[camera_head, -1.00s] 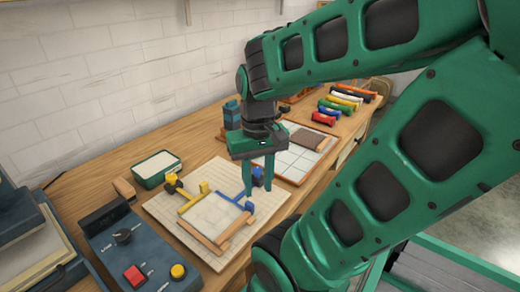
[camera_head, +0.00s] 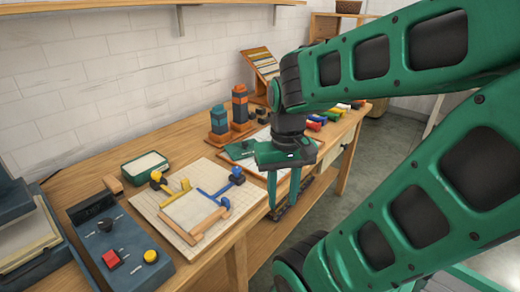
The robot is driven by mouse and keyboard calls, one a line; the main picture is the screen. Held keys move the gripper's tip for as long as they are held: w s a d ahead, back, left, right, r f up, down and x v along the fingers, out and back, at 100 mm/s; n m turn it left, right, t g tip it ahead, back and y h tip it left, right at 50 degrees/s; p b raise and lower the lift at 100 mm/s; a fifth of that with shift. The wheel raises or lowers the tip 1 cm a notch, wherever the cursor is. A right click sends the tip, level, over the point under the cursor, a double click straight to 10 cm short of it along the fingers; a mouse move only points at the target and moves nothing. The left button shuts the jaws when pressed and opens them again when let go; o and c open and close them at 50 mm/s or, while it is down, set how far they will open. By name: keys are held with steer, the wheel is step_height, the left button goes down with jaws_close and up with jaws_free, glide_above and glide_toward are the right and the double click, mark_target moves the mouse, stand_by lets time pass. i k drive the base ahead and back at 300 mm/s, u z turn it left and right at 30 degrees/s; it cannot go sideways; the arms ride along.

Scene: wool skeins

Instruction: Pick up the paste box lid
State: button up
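The open green paste box (camera_head: 146,168), with a pale filling, stands on the table at the left, behind the gridded board. A flat green piece (camera_head: 238,150) lies on the pale tiled tray, left of my gripper; it looks like the lid, but my gripper partly covers that area and I cannot be sure. My gripper (camera_head: 283,193) points down near the table's front edge, right of the gridded board.
The gridded board (camera_head: 150,206) bears a frame of yellow, blue and wooden bars. A control box (camera_head: 120,250) with red and yellow knobs stands front left. Two stacked towers (camera_head: 240,103) stand at the back. Coloured skeins (camera_head: 318,121) lie beyond my gripper.

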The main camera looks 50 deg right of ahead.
mark_target(237, 151)
steer(key=z, duration=0.35)
steer(key=k, duration=0.6)
steer(key=z, duration=0.5)
steer(key=i, duration=1)
steer(key=u, duration=1.15)
